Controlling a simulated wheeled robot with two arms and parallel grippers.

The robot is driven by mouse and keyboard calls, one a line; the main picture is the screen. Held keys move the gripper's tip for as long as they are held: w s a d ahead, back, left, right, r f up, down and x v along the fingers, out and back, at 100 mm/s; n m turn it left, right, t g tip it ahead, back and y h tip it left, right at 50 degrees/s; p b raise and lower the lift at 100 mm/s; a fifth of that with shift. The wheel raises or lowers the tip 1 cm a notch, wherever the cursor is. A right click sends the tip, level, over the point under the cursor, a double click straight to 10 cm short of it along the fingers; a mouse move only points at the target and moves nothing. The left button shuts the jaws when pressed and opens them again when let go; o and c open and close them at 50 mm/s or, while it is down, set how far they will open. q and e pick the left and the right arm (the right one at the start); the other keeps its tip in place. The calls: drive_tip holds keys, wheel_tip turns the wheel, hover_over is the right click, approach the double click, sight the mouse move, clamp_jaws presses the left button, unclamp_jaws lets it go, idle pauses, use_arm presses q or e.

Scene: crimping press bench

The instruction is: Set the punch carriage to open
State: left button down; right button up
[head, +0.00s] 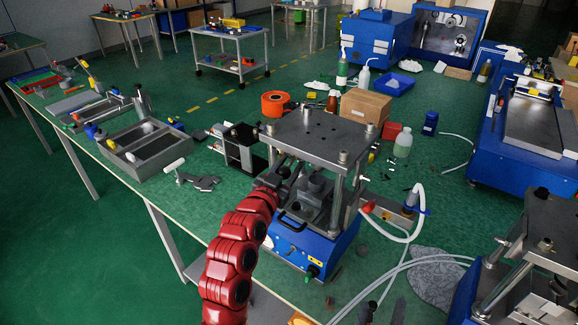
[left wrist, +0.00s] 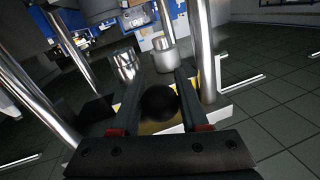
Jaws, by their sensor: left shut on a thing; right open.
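The crimping press (head: 318,135) stands on the green bench, with a grey top plate on metal posts over a blue base (head: 305,245). The punch carriage appears to be the dark grey block (head: 316,186) between the posts; its exact position is hard to tell. My left gripper (head: 283,180), on the red arm, reaches in at the press's left side. In the left wrist view its fingers (left wrist: 159,110) are shut around a round black knob (left wrist: 159,103), close to the metal posts. My right gripper (head: 383,312) seems to show as two dark, parted fingers at the bottom edge, empty.
A black handle (head: 291,223) sticks out of the press front. A white hose (head: 418,210) curves beside the press. A grey divided tray (head: 146,146) and a cardboard box (head: 365,108) stand on the bench. Another press (head: 545,245) is at the right.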

idle(0.4)
use_arm(q)
drive_tip(key=s+d, duration=0.4)
drive_tip(key=d, duration=0.1)
drive_tip(key=shift+d, duration=0.25)
drive_tip(key=c, duration=0.7)
unclamp_jaws()
drive_tip(key=shift+d+f, duration=0.1)
drive_tip(key=shift+o, duration=1.3)
drive_tip(key=shift+s+d, duration=0.1)
drive_tip(key=shift+s, duration=0.05)
